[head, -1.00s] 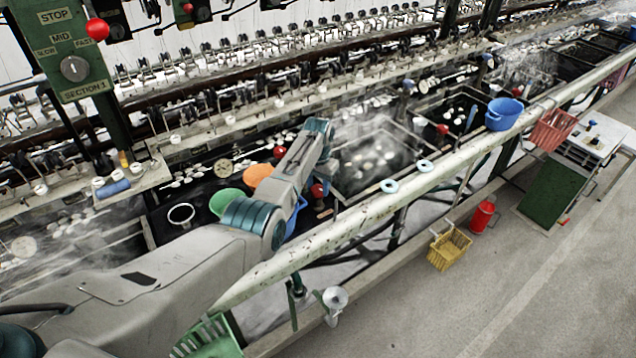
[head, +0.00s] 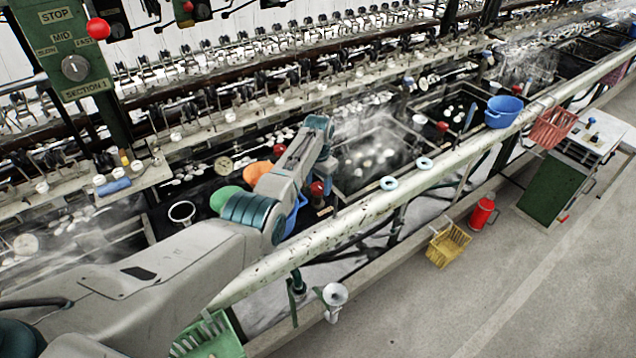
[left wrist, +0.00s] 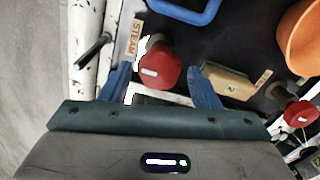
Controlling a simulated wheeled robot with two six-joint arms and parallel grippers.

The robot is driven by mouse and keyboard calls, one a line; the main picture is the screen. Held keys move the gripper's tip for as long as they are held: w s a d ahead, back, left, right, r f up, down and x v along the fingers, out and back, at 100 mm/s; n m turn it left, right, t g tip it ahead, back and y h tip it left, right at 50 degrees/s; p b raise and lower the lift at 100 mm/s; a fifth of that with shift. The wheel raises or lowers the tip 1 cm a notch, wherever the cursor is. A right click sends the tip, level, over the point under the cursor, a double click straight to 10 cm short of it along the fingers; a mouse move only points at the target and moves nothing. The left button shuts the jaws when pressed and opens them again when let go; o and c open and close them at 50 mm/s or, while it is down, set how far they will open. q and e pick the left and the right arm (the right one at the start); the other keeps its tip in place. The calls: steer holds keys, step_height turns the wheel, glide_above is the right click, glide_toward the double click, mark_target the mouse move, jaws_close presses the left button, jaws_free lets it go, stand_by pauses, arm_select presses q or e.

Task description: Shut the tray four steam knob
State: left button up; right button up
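A red knob (left wrist: 160,66) with a small white mark shows in the left wrist view beside a tag reading STEAM (left wrist: 135,38). My left gripper (left wrist: 159,76) is open, its two blue fingers on either side of this knob with visible gaps. Whether the knob's valve is open or shut cannot be told. In the head view my left arm reaches over the basins, and a red knob (head: 317,188) shows just by its wrist; the fingers are hidden there. No tray number is readable. My right gripper is not in view.
A second red knob (left wrist: 298,113) and an orange bowl (left wrist: 301,38) are to the right in the left wrist view. A blue rim (left wrist: 184,10) lies above the knob. A long pale rail (head: 350,217) runs along the front of the basins, with a dark handle (left wrist: 94,50) beside it.

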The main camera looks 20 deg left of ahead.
mark_target(318, 185)
arm_select(q)
steer(key=shift+o, duration=0.2)
step_height(318, 185, up, 11)
steer(key=b, duration=0.2)
stand_by(0.4)
steer(key=shift+f, duration=0.1)
stand_by(1.0)
